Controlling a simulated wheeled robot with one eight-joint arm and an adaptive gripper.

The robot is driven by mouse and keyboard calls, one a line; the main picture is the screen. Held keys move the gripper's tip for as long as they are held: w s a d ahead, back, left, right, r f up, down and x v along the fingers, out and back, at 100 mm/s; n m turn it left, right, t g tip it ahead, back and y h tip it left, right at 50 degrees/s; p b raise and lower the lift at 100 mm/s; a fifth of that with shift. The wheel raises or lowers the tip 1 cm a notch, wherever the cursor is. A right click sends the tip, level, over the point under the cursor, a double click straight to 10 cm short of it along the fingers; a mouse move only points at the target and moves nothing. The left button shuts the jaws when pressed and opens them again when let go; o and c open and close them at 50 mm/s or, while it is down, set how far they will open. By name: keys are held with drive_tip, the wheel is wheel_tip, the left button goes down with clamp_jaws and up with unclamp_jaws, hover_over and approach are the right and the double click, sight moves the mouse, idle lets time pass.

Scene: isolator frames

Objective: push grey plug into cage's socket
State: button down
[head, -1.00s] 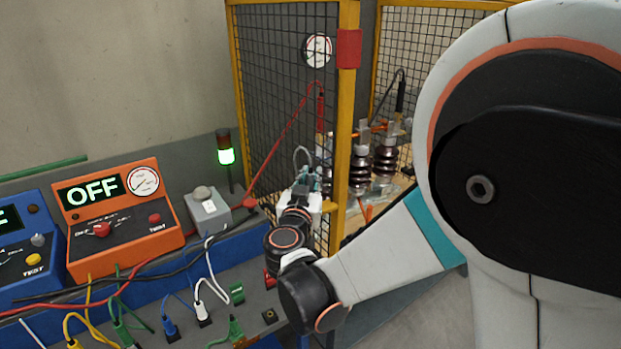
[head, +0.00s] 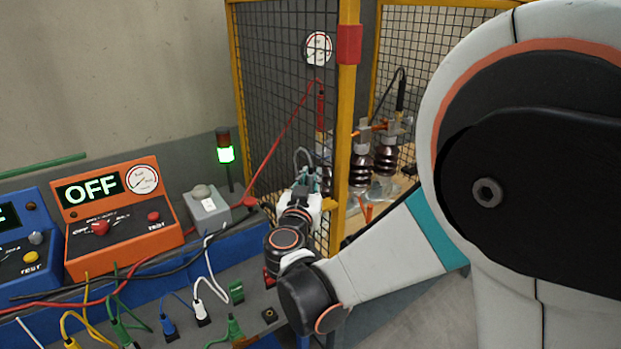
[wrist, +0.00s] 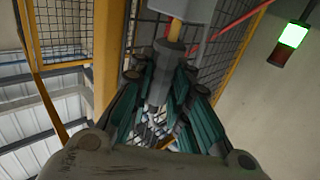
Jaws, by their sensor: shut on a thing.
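My gripper (wrist: 163,76) is shut on the grey plug (wrist: 159,88), which lies lengthwise between its teal fingers in the wrist view. A yellow-orange piece (wrist: 175,30) lies in line with the plug's far end, just below a grey box (wrist: 182,8) at the top edge. I cannot tell how far the plug is into a socket. In the head view my gripper (head: 308,186) is at the mesh side of the yellow-framed cage (head: 345,120), low beside its corner post. The plug is too small and covered to make out clearly there.
An orange test unit (head: 117,215) reading OFF stands at left, beside a blue one (head: 27,240). A grey switch box (head: 206,207) and a lit green lamp (head: 226,154) are near the cage. A red cable (head: 275,150) runs up to the mesh. Brown insulators (head: 362,170) stand inside.

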drive_tip(key=shift+f+b, duration=0.9)
drive_tip(key=shift+f, duration=0.1)
drive_tip(key=c, duration=1.4)
unclamp_jaws()
drive_tip(key=shift+c, duration=0.2)
drive_tip(key=s+a, duration=0.1)
drive_tip(key=s, duration=0.6)
drive_tip(key=shift+s+a, duration=0.2)
